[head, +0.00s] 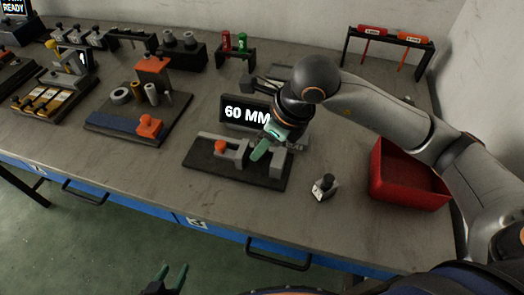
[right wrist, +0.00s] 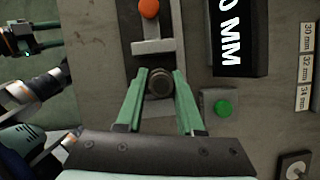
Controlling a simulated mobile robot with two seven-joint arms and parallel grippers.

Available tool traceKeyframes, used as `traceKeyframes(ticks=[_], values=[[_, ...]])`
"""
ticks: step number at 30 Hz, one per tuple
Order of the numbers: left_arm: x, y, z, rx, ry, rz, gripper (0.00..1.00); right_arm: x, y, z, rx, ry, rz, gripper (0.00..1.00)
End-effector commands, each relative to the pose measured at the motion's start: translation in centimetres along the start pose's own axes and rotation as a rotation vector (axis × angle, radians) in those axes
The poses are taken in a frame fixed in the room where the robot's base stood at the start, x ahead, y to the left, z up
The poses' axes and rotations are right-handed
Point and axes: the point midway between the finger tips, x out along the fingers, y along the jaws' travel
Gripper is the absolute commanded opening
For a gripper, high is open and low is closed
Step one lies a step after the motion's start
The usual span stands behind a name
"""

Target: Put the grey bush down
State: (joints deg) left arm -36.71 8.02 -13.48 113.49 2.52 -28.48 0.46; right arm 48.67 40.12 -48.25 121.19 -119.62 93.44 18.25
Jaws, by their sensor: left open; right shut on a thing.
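The grey bush (right wrist: 159,83) shows end-on in the right wrist view, between the green fingertips of my right gripper (right wrist: 160,76). The right gripper is shut on it, over the dark plate of a fixture (head: 213,175) with grey blocks and an orange knob. In the head view the right gripper (head: 262,149) hangs over this fixture, and the bush is hard to make out behind the fingers. I cannot tell whether the bush touches the fixture. My left gripper (head: 171,278) is open and empty at the bottom edge, away from the bench.
A display (head: 246,113) reading 60 MM stands behind the fixture. A grey block with a black knob (head: 324,188) and a red bin (head: 405,178) are to the right. A green button (right wrist: 222,107) is beside the fixture. The bench front is clear.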

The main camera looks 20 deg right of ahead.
Motion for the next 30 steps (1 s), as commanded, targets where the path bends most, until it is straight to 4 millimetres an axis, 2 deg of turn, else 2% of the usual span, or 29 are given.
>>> traceKeyframes(ticks=[1, 4, 17, 18, 25, 30], values=[[0.0, 0.1, 0.0, 0.0, 0.0, 0.002, 0.5, 0.9, 0.3, -0.4, -0.001, 0.004, 0.006, 0.0], [-0.1, 0.2, -0.1, 0.0, 0.0, 0.003, 0.5, 1.9, 0.2, -0.8, -0.002, 0.001, 0.005, 0.0], [0.3, 0.1, 0.3, 0.0, 0.003, 0.004, 0.5, 2.7, 0.2, -1.1, -0.003, -0.001, 0.003, 0.0], [0.2, 0.2, 0.1, 0.0, 0.001, 0.005, 0.5, 2.6, 0.2, -1.0, -0.003, 0.001, 0.003, 0.4], [0.2, 0.2, 0.0, 0.0, 0.0, 0.006, 0.5, 2.5, 0.2, -1.0, -0.002, 0.001, 0.003, 0.66], [0.2, 0.3, 0.0, 0.0, 0.001, 0.006, 0.5, 2.5, 0.1, -1.0, -0.001, 0.0, 0.0, 0.67]])
